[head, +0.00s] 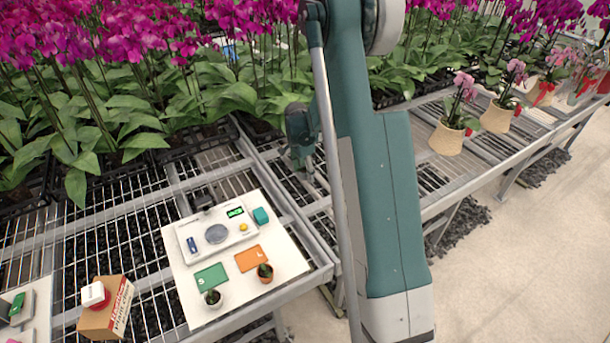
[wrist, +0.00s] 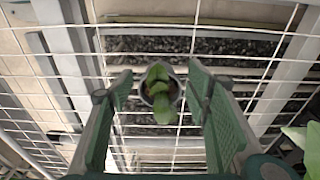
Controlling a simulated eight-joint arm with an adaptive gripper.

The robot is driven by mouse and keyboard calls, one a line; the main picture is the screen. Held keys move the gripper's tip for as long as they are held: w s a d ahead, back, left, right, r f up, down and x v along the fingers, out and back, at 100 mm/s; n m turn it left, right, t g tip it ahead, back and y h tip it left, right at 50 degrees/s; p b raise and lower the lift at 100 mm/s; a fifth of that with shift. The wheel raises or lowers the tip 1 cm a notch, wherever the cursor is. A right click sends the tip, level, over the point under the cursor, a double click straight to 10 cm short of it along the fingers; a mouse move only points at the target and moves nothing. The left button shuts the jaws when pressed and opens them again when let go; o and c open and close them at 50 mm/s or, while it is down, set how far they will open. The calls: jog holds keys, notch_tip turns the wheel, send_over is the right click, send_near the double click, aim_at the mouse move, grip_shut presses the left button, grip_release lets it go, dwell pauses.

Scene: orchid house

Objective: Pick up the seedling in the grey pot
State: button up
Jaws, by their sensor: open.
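In the wrist view, a small green seedling (wrist: 160,88) stands in a round grey pot (wrist: 178,92) over wire mesh. My gripper (wrist: 162,84) is open, with one finger on each side of this pot and a visible gap at both sides. In the head view my gripper (head: 308,172) is over the mesh bench right of the white board, partly behind my arm; I cannot make out a pot there.
A cardboard box (head: 105,312) stands left. Dense orchids (head: 120,110) line the back. Potted orchids (head: 450,137) stand right.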

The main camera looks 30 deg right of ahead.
aim_at(305, 171)
jog(key=c, duration=1)
jog(key=shift+r+p, duration=0.8)
jog(key=shift+r, duration=4.2)
